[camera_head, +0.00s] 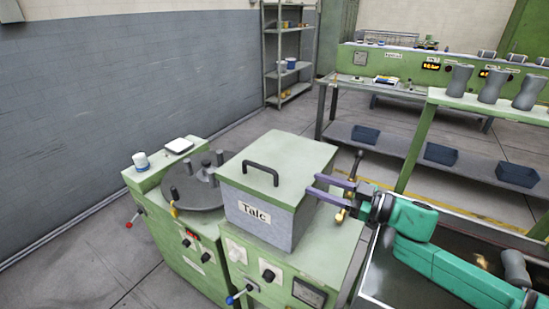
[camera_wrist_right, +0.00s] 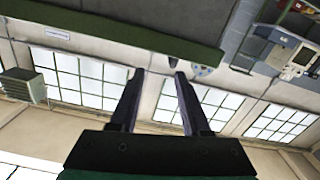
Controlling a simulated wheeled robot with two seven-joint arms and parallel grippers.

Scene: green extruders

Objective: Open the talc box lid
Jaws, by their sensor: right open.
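The talc box (camera_head: 262,222) is a grey box with a white "Talc" label on its front, standing on a green cabinet. Its green lid (camera_head: 290,158) lies flat and shut on top. A dark handle (camera_head: 261,172) arches up from the lid's left part. My right gripper (camera_head: 312,186) is open, with its purple fingers pointing left at the right side of the box, near the lid's edge. I cannot tell if they touch it. In the right wrist view the two fingers (camera_wrist_right: 160,72) are apart with nothing between them. My left gripper is not in view.
A dark lever with a brass base (camera_head: 351,182) stands close to my right gripper. Green benches and shelves (camera_head: 289,55) are farther back.

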